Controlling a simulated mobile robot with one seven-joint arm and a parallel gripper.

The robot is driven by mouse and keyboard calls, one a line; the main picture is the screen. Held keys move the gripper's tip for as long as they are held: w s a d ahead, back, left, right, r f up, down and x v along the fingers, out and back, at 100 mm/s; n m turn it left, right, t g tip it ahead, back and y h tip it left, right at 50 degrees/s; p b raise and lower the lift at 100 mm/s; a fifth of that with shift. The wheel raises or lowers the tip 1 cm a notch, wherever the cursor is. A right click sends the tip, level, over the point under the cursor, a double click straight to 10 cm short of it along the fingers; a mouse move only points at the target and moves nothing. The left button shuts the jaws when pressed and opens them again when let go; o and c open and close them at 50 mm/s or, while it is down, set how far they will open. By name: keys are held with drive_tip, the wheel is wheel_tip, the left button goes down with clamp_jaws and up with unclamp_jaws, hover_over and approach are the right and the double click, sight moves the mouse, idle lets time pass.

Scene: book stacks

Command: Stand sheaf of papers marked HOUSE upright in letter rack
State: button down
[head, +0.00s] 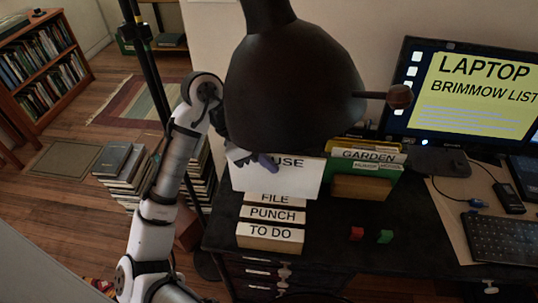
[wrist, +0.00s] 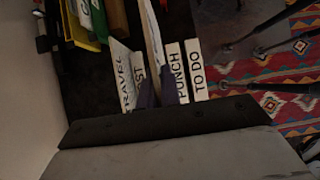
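The wrist view shows the sheaf (wrist: 152,38) nearly edge-on between my fingers. My gripper (head: 262,163) is shut on its upper part; the lamp hides much of it. It also shows in the wrist view (wrist: 160,95). The stepped wooden letter rack (head: 270,231) has labels FILE, PUNCH and TO DO. The sheaf's lower edge is behind the FILE label; I cannot tell whether it rests in a slot.
A dark lamp shade (head: 292,85) hangs close over my gripper. Papers marked TRAVEL (wrist: 122,82) stand beside the sheaf. Red (head: 356,233) and green (head: 385,237) blocks lie on the desk. A monitor (head: 470,95) is at the right.

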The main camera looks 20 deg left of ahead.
drive_tip(key=b, duration=0.2)
hover_over(264, 189)
drive_tip(key=d, duration=0.1)
drive_tip(key=shift+w+f, duration=0.2)
drive_tip(key=shift+f, duration=0.95)
drive_tip(key=shift+w+f, duration=0.15)
drive_tip(key=shift+f, duration=0.95)
drive_tip(key=shift+p, duration=1.5)
drive_tip(key=shift+f+b, duration=2.1)
drive_tip(key=shift+f, duration=1.95)
drive_tip(key=c, duration=1.5)
unclamp_jaws()
drive_tip(key=shift+c, duration=0.2)
drive_tip(key=shift+r, duration=0.1)
